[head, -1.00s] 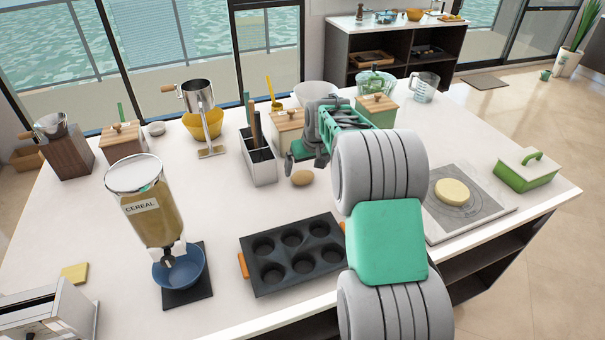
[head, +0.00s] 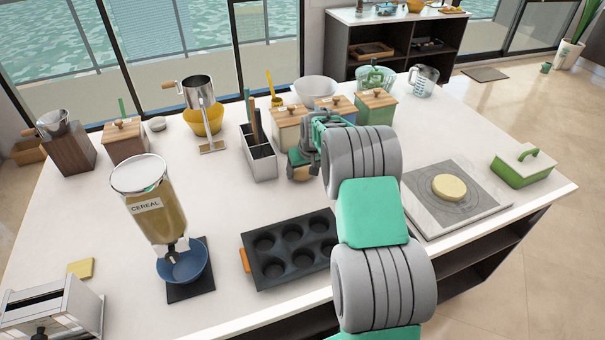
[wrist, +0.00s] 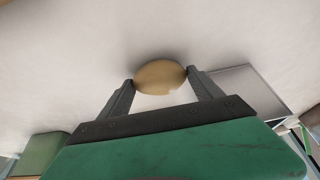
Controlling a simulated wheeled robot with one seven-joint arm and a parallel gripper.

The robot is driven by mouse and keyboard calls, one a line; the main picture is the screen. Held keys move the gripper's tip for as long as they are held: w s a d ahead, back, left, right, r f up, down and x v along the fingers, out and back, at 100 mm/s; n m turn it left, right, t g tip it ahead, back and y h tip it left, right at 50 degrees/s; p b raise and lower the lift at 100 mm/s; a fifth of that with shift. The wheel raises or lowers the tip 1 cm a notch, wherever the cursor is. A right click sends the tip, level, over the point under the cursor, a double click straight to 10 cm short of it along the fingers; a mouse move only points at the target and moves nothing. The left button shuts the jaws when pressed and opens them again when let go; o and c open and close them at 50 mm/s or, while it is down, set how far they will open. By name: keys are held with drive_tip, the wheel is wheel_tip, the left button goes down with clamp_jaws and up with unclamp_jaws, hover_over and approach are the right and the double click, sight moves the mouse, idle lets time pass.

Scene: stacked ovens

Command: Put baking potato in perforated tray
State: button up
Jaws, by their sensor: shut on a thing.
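The baking potato (wrist: 159,75) is a tan oval in the wrist view, between the two fingertips of my gripper (wrist: 160,80). Both fingers touch its ends, so the gripper is shut on it. In the head view my gripper (head: 301,164) is low over the white counter, right of the utensil holder, and mostly covers the potato. I cannot tell whether the potato still touches the counter. A dark tray with several round cups and an orange handle (head: 284,251) lies nearer the front. My arm hides its right end. I cannot make out perforations in it.
A metal utensil holder (head: 259,158) stands close left of my gripper. Wooden-lidded boxes (head: 288,128) stand behind it. A cereal dispenser (head: 150,205) with a blue bowl is at left.

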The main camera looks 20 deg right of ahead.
drive_tip(key=c, duration=1.1)
drive_tip(key=shift+r, duration=0.2)
